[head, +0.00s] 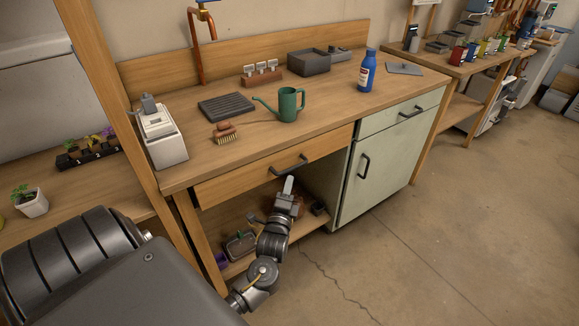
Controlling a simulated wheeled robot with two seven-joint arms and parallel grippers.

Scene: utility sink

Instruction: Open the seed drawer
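A wide wooden drawer (235,180) sits under the front edge of the workbench. It looks shut, and no label can be read on it. I see no clear contact with the handle. Its fingers overlap from this angle, so their gap cannot be judged. A second, pale green drawer (400,115) with a dark handle is at the right, above a green cabinet door. My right gripper is not in view.
A lower shelf is behind my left arm. The floor (430,235) at right is clear.

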